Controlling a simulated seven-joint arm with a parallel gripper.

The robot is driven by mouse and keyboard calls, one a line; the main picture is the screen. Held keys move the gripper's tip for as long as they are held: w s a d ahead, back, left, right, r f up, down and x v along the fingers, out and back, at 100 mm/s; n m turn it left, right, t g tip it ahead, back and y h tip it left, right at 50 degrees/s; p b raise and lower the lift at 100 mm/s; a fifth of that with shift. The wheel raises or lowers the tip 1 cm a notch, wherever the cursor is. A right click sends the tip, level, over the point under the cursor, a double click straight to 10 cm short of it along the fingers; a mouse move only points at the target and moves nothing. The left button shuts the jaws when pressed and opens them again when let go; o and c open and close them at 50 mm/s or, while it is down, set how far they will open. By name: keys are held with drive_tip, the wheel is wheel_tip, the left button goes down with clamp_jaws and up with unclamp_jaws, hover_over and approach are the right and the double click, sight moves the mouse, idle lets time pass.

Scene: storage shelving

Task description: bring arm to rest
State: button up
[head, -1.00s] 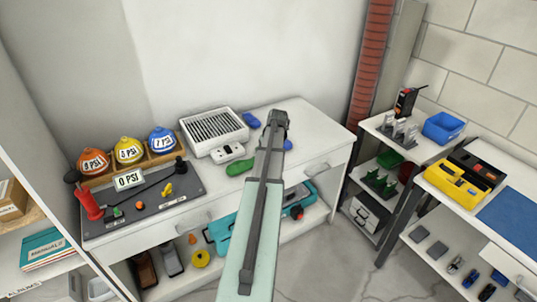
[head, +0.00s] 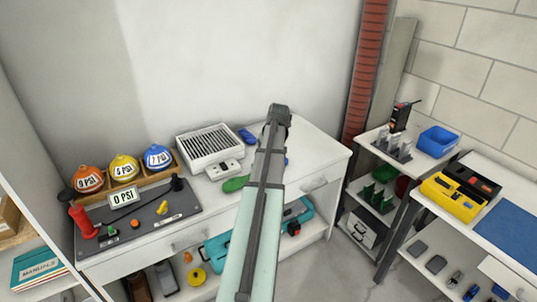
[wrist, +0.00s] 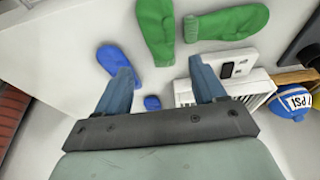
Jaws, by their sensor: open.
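My arm rises from the bottom centre of the head view over a white workbench (head: 315,155). My gripper (wrist: 160,66) shows in the wrist view with its two blue-grey fingers apart and nothing between them. In the head view the fingers are hard to make out at the arm's far end. Beyond the fingers in the wrist view lie a green mitten (wrist: 157,28), a second green one (wrist: 228,22) and a blue one (wrist: 119,64). They look apart from the fingers. One green mitten (head: 236,184) also shows left of my arm in the head view.
A white grilled box (head: 208,147) stands at the bench's back. Coloured PSI caps and a dark panel (head: 160,215) are at its left. A teal case (head: 217,246) lies on the shelf below. Stocked tables (head: 515,243) stand right. The wall space above the bench is clear.

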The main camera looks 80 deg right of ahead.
idle(0.4)
